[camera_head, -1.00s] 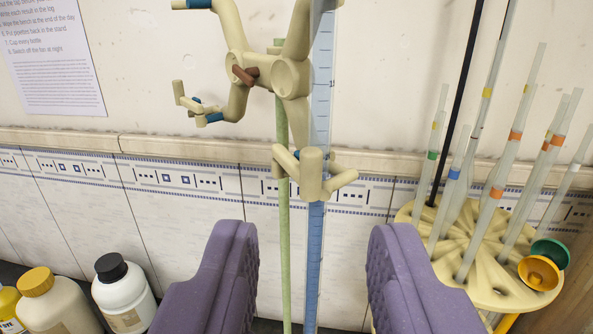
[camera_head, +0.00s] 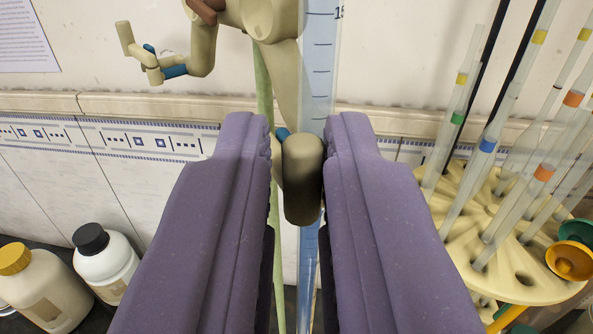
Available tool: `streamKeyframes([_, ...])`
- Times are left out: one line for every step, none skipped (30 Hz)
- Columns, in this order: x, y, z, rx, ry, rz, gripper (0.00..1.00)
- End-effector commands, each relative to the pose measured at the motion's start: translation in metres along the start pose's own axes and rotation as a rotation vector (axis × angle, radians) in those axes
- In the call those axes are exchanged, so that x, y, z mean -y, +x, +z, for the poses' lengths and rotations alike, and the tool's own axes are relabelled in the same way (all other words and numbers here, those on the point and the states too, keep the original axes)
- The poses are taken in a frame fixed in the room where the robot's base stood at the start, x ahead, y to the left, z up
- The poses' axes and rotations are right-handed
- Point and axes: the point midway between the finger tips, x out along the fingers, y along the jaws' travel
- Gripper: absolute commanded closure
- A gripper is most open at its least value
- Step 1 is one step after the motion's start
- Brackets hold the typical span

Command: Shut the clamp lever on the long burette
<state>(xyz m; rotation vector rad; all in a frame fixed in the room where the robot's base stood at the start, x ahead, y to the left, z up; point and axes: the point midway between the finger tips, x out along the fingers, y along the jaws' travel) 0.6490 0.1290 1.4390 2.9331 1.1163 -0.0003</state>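The long burette (camera_head: 319,62) is a clear graduated tube with blue liquid, upright in the middle. A beige clamp holds it, with its upper body (camera_head: 272,18) at the top of the view. The lower clamp's rounded lever end (camera_head: 303,180) points toward me. My gripper (camera_head: 300,165) has its two purple fingers drawn in around this lever end. The right finger appears to touch it; a beige clamp part fills the narrow space by the left finger. The fingers hide most of the lower clamp, so the lever's angle cannot be told.
A beige pipette rack (camera_head: 500,278) with several pipettes stands close on the right. A white bottle with a black cap (camera_head: 104,265) and one with a yellow cap (camera_head: 38,290) stand at the lower left. A green rod (camera_head: 263,85) runs behind the clamp. The tiled wall is behind.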

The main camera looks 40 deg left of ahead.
Motion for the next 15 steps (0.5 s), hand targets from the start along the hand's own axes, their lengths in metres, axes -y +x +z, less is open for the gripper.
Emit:
streamKeyframes([-0.001,0.0,-0.001,-0.003,-0.001,0.003,1.0])
streamKeyframes([-0.001,0.0,-0.001,-0.003,-0.001,0.003,1.0])
streamKeyframes([-0.002,0.0,-0.002,-0.003,-0.002,0.003,1.0])
streamKeyframes([-0.002,0.0,-0.002,-0.004,-0.002,0.003,1.0])
streamKeyframes([-0.002,0.0,-0.002,-0.004,-0.002,0.002,1.0])
streamKeyframes([-0.002,0.001,-0.002,-0.006,-0.003,-0.004,1.0])
streamKeyframes([-0.003,0.001,-0.001,-0.008,-0.004,-0.011,1.0])
streamKeyframes([-0.004,0.002,-0.001,-0.011,-0.004,-0.023,1.0])
streamKeyframes([-0.005,0.003,-0.001,-0.014,-0.004,-0.045,1.0])
streamKeyframes([-0.007,0.003,0.0,-0.015,-0.005,-0.065,1.0])
streamKeyframes([-0.008,0.004,0.0,-0.016,-0.005,-0.087,1.0])
streamKeyframes([-0.01,0.004,0.0,-0.015,-0.007,-0.117,1.0])
streamKeyframes([-0.011,0.005,0.0,-0.014,-0.006,-0.139,1.0])
streamKeyframes([-0.013,0.006,-0.001,-0.015,-0.007,-0.161,1.0])
streamKeyframes([-0.014,0.007,-0.001,-0.015,-0.007,-0.188,1.0])
